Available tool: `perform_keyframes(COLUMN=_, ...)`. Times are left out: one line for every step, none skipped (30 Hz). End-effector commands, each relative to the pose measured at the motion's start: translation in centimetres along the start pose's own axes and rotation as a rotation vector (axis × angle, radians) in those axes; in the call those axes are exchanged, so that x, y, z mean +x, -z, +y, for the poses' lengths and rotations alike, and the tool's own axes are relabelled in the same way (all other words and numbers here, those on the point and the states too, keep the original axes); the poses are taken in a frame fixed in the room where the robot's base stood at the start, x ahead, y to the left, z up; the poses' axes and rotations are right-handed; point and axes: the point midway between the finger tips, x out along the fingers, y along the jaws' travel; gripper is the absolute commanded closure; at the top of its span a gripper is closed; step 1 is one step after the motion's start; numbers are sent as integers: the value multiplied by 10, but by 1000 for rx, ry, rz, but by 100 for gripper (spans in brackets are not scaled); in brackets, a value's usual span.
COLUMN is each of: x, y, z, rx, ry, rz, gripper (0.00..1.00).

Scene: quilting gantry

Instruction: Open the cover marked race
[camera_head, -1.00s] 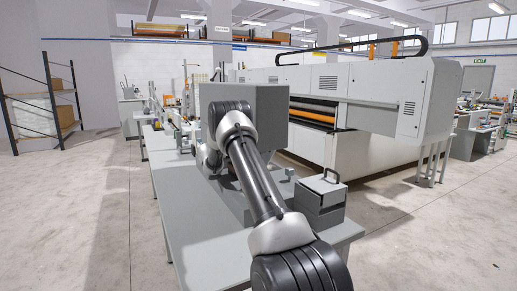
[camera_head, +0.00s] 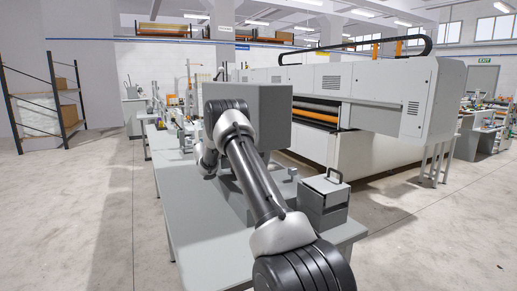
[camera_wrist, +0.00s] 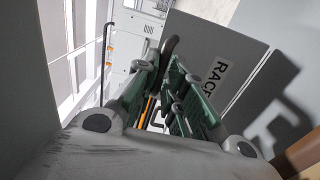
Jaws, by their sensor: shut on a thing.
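The grey cover with the RACE label (camera_wrist: 245,62) fills the right of the wrist view, seen close and at a slant. A dark curved handle (camera_wrist: 169,46) shows at the cover's left edge. My gripper (camera_wrist: 164,70), with green-sided fingers, is shut on this handle. In the head view my arm hides the gripper and handle. A large grey box-like panel (camera_head: 270,112) stands just behind my arm there, but its label is not visible from this side.
A grey table (camera_head: 205,235) lies under my arm. A small grey box (camera_head: 323,196) with a dark handle on top stands at its right corner. A long quilting machine (camera_head: 385,105) stands behind on the right. The floor is clear on both sides.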

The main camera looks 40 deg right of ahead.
Motion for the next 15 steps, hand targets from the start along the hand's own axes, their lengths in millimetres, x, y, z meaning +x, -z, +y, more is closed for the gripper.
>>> perform_keyframes(x=-4, y=1, z=-1, rx=3, ry=0, rz=2, gripper=100)
perform_keyframes(x=-6, y=1, z=-2, rx=2, ry=1, rz=2, gripper=100)
perform_keyframes(x=-9, y=0, z=-3, rx=2, ry=1, rz=2, gripper=100)
perform_keyframes(x=-10, y=0, z=-4, rx=1, ry=2, rz=2, gripper=100)
perform_keyframes(x=-12, y=0, z=-5, rx=1, ry=2, rz=2, gripper=100)
perform_keyframes(x=-14, y=0, z=-6, rx=0, ry=3, rz=1, gripper=100)
perform_keyframes(x=-15, y=0, z=-7, rx=0, ry=3, rz=1, gripper=100)
perform_keyframes(x=-16, y=0, z=-8, rx=-1, ry=4, rz=1, gripper=100)
perform_keyframes(x=-17, y=0, z=-9, rx=-2, ry=5, rz=0, gripper=100)
perform_keyframes(x=-17, y=0, z=-10, rx=-2, ry=5, rz=0, gripper=100)
perform_keyframes(x=-18, y=-1, z=-11, rx=-3, ry=6, rz=0, gripper=100)
perform_keyframes(x=-18, y=-1, z=-12, rx=-4, ry=6, rz=0, gripper=100)
perform_keyframes(x=-18, y=-1, z=-12, rx=-5, ry=7, rz=-1, gripper=100)
perform_keyframes(x=-18, y=-1, z=-13, rx=-5, ry=8, rz=-1, gripper=100)
perform_keyframes(x=-18, y=-1, z=-14, rx=-6, ry=8, rz=-1, gripper=100)
